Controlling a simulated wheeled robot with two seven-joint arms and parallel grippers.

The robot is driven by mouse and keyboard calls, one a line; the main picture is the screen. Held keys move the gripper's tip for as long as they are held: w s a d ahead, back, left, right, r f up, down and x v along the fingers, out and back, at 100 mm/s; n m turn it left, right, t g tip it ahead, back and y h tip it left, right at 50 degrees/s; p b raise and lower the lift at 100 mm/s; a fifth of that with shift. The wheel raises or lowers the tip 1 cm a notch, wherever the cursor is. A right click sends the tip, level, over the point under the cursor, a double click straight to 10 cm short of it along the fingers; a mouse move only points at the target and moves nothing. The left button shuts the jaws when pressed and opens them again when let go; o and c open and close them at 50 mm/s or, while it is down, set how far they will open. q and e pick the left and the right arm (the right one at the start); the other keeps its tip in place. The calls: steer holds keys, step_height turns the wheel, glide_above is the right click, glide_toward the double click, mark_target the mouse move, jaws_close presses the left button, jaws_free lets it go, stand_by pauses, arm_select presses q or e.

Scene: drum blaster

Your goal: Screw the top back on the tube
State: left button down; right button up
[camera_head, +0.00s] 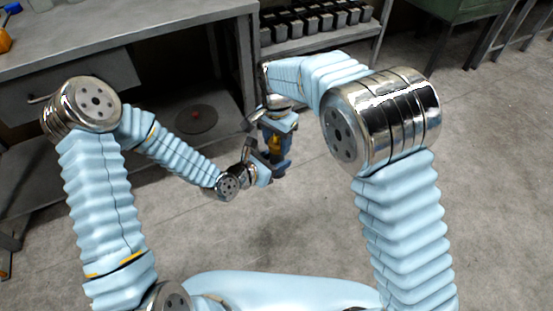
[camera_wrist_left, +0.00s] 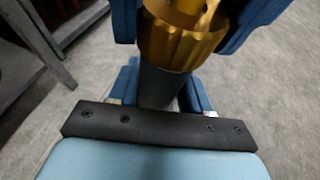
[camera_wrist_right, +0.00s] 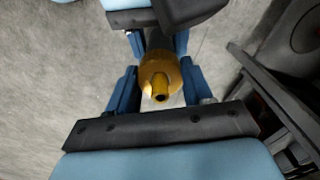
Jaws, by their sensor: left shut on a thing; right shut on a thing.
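The gold top (camera_wrist_left: 180,38) shows in the left wrist view, directly at the end of the dark grey tube (camera_wrist_left: 162,86). In the right wrist view the gold top (camera_wrist_right: 158,78) is seen end-on with a small spout. My left gripper (camera_head: 272,166) is shut on the tube; its blue fingers flank the grey body in the left wrist view (camera_wrist_left: 165,92). My right gripper (camera_head: 276,128) is above it and shut on the gold top, with its fingers on both sides in the right wrist view (camera_wrist_right: 155,85). I cannot tell whether the threads are engaged.
A grey workbench (camera_head: 130,35) stands at the back left, with a dark round disc (camera_head: 197,119) on its lower shelf. A shelf (camera_head: 320,45) with several dark blocks is behind. A green cabinet (camera_head: 465,10) is at the back right. Open concrete floor lies around my grippers.

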steer(key=m, duration=0.3)
steer(key=shift+m, duration=0.3)
steer(key=m, duration=0.5)
steer(key=o, duration=1.2)
steer(key=shift+c, duration=0.2)
